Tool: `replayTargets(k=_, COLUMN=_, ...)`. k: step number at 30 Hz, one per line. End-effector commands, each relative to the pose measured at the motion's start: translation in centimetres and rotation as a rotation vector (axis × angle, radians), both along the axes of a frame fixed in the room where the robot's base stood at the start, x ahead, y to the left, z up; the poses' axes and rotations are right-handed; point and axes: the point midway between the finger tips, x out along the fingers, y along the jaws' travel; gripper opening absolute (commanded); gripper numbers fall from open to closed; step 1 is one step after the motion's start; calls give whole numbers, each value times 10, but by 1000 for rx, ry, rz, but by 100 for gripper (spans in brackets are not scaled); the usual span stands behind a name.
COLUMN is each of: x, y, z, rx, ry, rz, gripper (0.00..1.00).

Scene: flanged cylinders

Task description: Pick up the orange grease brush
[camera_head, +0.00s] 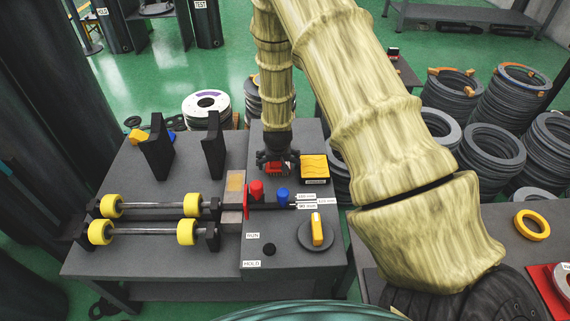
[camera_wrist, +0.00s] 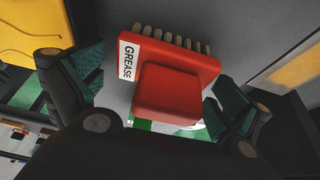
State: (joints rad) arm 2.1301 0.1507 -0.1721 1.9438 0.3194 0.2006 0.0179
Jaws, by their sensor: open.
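The grease brush (camera_wrist: 172,92) looks red to orange-red in the wrist view, with a white label reading GREASE and a row of pale bristles along its far edge. In the head view a red part of it (camera_head: 275,169) shows beneath my gripper (camera_head: 275,156), on the grey bench top. In the wrist view my gripper (camera_wrist: 155,82) is open, with one green-padded finger to the left of the brush handle and one to the right. Gaps show between the pads and the handle. The brush's underside is hidden.
A yellow-topped black box (camera_head: 314,168) stands just right of the brush. A red knob (camera_head: 257,190), a blue knob (camera_head: 282,196) and a yellow rotary switch (camera_head: 317,230) are nearer the front. Yellow-wheeled rollers (camera_head: 150,206) and upright black plates (camera_head: 158,150) are to the left.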

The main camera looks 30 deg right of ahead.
Motion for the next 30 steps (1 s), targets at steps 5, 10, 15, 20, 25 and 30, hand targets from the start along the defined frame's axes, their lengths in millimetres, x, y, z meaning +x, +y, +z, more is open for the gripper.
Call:
replayTargets(k=5, x=0, y=0, z=0, rx=0, ry=0, rz=-1, gripper=76)
replayTargets(k=10, x=-1, y=-1, z=0, rx=0, ry=0, rz=-1, gripper=52)
replayTargets(k=15, x=0, y=-1, z=0, rx=0, ry=0, rz=-1, gripper=48)
replayTargets(k=20, x=0, y=0, z=5, rx=0, ry=-1, rz=-1, gripper=48)
replayTargets(k=25, x=1, y=0, z=24, rx=-1, ry=-2, rz=0, gripper=48)
replayTargets(k=30, x=1, y=0, z=53, rx=0, ry=-2, rz=0, gripper=48)
